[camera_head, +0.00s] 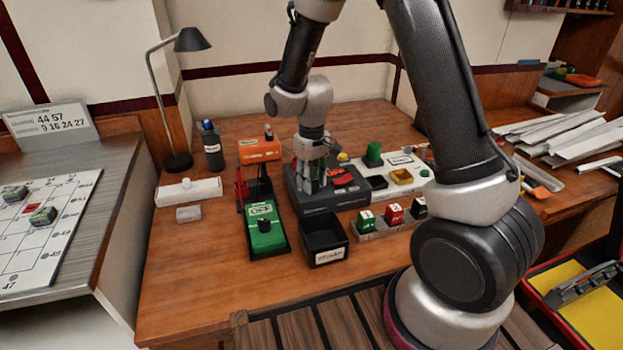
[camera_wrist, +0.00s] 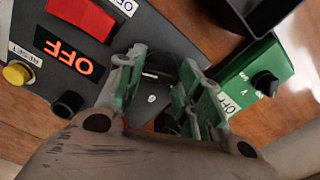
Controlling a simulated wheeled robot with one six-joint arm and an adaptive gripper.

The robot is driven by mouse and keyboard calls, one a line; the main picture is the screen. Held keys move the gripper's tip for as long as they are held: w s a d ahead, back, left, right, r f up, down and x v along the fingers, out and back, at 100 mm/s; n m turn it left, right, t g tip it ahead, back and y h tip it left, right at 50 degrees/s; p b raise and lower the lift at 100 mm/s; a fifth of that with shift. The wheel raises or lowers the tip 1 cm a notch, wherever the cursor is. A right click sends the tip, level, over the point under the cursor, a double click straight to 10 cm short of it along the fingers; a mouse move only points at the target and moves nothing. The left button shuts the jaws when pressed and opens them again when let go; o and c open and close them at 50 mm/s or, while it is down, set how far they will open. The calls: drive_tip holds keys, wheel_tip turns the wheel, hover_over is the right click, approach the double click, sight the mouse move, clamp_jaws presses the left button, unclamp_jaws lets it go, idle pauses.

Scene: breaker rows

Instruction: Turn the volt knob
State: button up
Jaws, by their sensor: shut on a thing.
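My gripper (camera_head: 312,188) points down over a dark control box (camera_head: 335,199) on the wooden bench. In the wrist view my gripper (camera_wrist: 158,82) has its green fingers on either side of a dark round knob (camera_wrist: 156,73) on that box, shut on it. The knob's label is hidden, so I cannot read whether it says volt. The same box carries a red rocker switch (camera_wrist: 82,17), a lit red OFF display (camera_wrist: 69,57), a yellow button (camera_wrist: 18,73) marked RESET and a small black knob (camera_wrist: 68,104).
A green box (camera_head: 265,232) marked OFF, with a black knob, stands to the left. An empty black tray (camera_head: 325,253) is in front. Green, red and black blocks (camera_head: 394,214) stand at the right. A desk lamp (camera_head: 177,160) is at the back left. The bench's front left is clear.

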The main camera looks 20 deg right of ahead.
drive_tip(key=shift+m, duration=0.7)
drive_tip(key=o, duration=1)
drive_tip(key=shift+o, duration=0.2)
drive_tip(key=shift+r, duration=0.15)
wheel_tip(320, 180, up, 12)
